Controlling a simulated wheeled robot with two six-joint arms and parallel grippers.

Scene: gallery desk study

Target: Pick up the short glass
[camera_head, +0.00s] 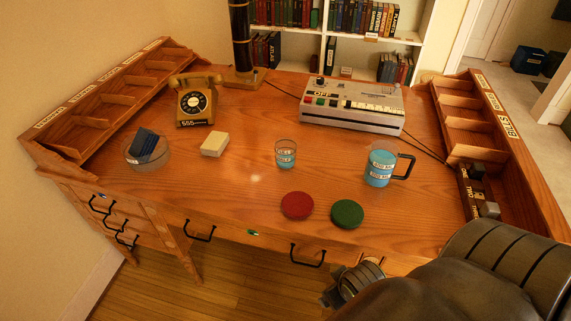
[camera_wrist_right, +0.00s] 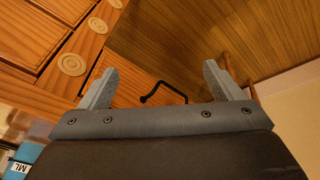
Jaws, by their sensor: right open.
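The short glass (camera_head: 285,154) stands upright near the middle of the wooden desk. It is clear, holds some blue liquid and carries a white label. My right gripper (camera_head: 336,294) is low at the desk's front edge, in front of and below the glass, and apart from it. In the right wrist view my right gripper (camera_wrist_right: 160,85) has its two fingers spread with nothing between them. The glass is not seen in the wrist view. My left gripper is not in view.
A blue-filled jug (camera_head: 379,167) stands right of the glass. Red (camera_head: 297,205) and green (camera_head: 347,213) discs lie in front. A pale block (camera_head: 214,144), a round dish (camera_head: 133,160), a telephone (camera_head: 195,102) and a grey machine (camera_head: 350,108) stand around. A drawer handle (camera_wrist_right: 165,90) shows beyond my fingers.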

